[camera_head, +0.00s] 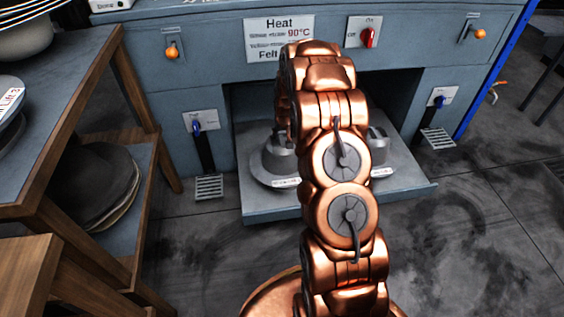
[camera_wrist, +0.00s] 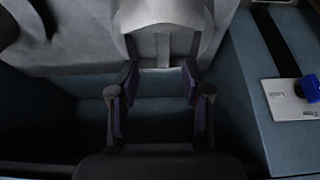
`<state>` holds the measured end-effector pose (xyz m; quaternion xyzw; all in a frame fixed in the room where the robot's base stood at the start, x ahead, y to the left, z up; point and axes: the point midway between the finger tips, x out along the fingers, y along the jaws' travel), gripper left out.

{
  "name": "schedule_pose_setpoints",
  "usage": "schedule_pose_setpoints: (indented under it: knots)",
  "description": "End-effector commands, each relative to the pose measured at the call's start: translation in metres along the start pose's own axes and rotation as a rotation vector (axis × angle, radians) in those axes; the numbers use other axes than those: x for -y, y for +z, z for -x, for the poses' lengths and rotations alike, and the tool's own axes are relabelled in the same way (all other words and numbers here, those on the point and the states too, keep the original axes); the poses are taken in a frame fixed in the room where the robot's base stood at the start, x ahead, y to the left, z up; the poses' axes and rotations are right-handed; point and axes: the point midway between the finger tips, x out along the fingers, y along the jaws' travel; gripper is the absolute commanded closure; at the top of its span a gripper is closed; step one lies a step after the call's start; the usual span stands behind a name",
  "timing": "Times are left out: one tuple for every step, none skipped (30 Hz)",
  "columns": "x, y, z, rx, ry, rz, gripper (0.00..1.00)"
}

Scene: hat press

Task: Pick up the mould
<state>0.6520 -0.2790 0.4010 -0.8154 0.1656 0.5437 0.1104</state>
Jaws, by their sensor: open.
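A grey metal mould (camera_head: 277,160), hat-shaped with a wide brim and a small white label, sits on the pulled-out tray (camera_head: 262,213) of the press. Part of a second grey shape with a label (camera_head: 380,150) shows to the right; my arm covers the space between. In the wrist view, a pale grey mould (camera_wrist: 165,22) with a notched or handle-like part stands just beyond my gripper (camera_wrist: 160,80). My gripper is open and empty, its two dark fingers apart, with a gap visible between them and the mould.
The blue press cabinet (camera_head: 148,55) has a heat sign (camera_head: 279,39), a red switch (camera_head: 368,38), and levers at both sides. A wooden-framed table (camera_head: 85,68) with plates and a shelf of dark felt stands left. The floor at right is mostly clear.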

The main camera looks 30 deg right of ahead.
Motion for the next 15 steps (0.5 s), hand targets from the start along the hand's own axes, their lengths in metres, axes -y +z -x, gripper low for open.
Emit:
schedule_pose_setpoints:
  knots:
    - [0.000, 0.001, -0.006, 0.002, 0.000, 0.000, 0.52]
    - [0.000, 0.002, -0.008, 0.002, 0.000, 0.000, 0.52]
    - [0.000, 0.002, -0.010, 0.003, 0.000, 0.000, 0.52]
    - [0.001, 0.002, -0.011, 0.003, 0.000, 0.000, 0.52]
    - [0.001, 0.002, -0.013, 0.003, 0.000, 0.000, 0.52]
    - [0.001, 0.003, -0.015, 0.003, 0.000, 0.000, 0.52]
    - [0.001, 0.003, -0.018, 0.003, 0.000, 0.001, 0.52]
    - [0.002, 0.004, -0.022, 0.004, 0.000, 0.001, 0.52]
    - [0.002, 0.004, -0.027, 0.004, 0.000, 0.001, 0.52]
    - [0.003, 0.005, -0.031, 0.004, 0.000, 0.001, 0.52]
    - [0.003, 0.005, -0.035, 0.004, 0.000, 0.001, 0.52]
    - [0.004, 0.005, -0.041, 0.004, 0.000, 0.002, 0.52]
    - [0.004, 0.005, -0.046, 0.003, 0.000, 0.002, 0.52]
    - [0.004, 0.005, -0.048, 0.003, 0.000, 0.002, 0.52]
    - [0.004, 0.004, -0.052, 0.002, 0.000, 0.001, 0.52]
